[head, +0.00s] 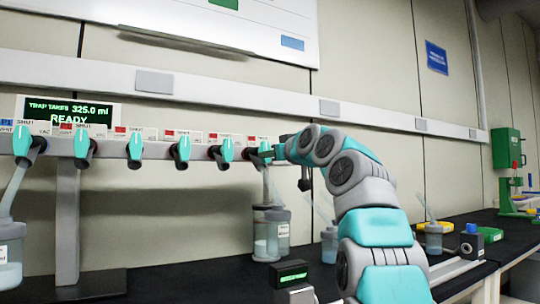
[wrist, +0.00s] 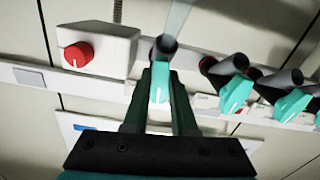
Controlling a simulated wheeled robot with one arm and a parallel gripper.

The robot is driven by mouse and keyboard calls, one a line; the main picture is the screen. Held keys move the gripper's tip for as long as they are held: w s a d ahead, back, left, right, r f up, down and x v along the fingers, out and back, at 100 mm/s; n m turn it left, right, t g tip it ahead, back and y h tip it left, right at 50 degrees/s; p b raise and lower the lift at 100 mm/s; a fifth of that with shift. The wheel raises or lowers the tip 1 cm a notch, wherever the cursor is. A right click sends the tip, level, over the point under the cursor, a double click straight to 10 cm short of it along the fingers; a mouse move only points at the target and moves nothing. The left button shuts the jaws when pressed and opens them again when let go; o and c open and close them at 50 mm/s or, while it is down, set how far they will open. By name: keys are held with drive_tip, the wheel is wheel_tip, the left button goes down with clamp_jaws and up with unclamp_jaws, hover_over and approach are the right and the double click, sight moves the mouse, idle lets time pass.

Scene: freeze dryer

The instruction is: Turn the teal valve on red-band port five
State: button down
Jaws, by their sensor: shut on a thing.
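A row of teal valves runs along the grey manifold (head: 105,150) in the head view, most with a red band on the label beside them. My gripper (head: 268,154) is at the rightmost valve (head: 263,146), whose label carries a red band (head: 252,139). In the wrist view my gripper (wrist: 160,78) has one finger on each side of that teal valve (wrist: 159,84) and is shut on it. The handle's pale line runs along the fingers. The neighbouring teal valves (wrist: 237,93) stand apart to the right.
Flasks (head: 270,236) hang below the manifold over the black bench. A display reading READY (head: 68,110) stands at the left. A white box with a red knob (wrist: 77,55) is close to my gripper in the wrist view. A clear tube (wrist: 176,18) meets the held valve's port.

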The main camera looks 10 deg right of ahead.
drive_tip(key=shift+m, duration=0.5)
drive_tip(key=c, duration=0.7)
unclamp_jaws()
drive_tip(key=shift+b+v, duration=1.3)
drive_tip(key=shift+v, duration=2.55)
